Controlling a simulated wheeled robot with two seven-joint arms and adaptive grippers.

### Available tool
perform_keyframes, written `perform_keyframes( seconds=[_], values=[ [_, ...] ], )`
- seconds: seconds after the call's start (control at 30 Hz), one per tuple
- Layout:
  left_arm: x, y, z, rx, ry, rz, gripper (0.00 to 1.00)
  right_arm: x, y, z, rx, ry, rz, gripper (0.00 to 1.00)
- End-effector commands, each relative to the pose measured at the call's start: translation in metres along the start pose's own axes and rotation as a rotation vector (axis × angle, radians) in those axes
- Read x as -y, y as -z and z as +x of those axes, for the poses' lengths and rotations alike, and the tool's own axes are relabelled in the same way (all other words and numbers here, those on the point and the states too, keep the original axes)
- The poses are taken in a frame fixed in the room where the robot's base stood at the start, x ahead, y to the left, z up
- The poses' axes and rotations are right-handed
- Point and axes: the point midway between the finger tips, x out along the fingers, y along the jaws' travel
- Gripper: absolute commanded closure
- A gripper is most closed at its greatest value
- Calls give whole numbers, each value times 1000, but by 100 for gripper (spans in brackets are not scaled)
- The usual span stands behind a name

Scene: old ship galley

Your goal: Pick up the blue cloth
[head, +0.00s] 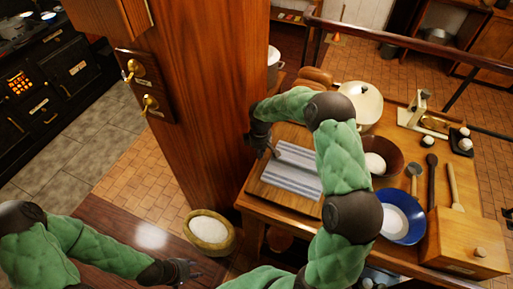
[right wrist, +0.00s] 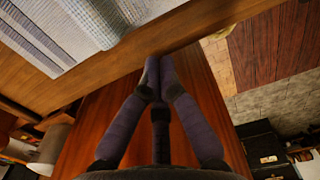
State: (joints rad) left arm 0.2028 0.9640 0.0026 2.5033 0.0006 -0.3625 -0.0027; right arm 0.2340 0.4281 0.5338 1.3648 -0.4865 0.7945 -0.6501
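The blue cloth (head: 292,171), striped blue-grey and white, lies flat on the left part of the wooden table (head: 257,207). It also shows at the upper left of the right wrist view (right wrist: 105,18). My right gripper (head: 270,150) is at the cloth's upper left edge in the head view. In the right wrist view my right gripper (right wrist: 158,62) has its fingertips together with nothing seen between them, apart from the cloth. My left gripper (head: 193,270) is low at the left, away from the cloth; its finger opening is too small to judge.
A wooden post (head: 213,100) stands close left of my right gripper. On the table are a cream pot (head: 362,100), a brown bowl (head: 388,149), a blue bowl (head: 414,222), utensils and a wooden box (head: 462,248).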

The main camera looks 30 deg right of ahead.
Motion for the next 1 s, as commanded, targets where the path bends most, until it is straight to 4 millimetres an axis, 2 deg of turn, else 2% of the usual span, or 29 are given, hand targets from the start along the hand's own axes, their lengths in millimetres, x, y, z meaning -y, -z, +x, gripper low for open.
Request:
perform_keyframes(
  seconds=[0.2,0.7,1.0],
  values=[
    [0,0,-1,0,0,0,60,0,-21,-2,-2,-2,0,100],
    [0,0,-1,0,0,0,60,-1,-28,-2,-1,-2,0,100],
    [-2,0,-5,0,0,0,60,0,-76,-2,-1,-1,2,100]
  ],
)
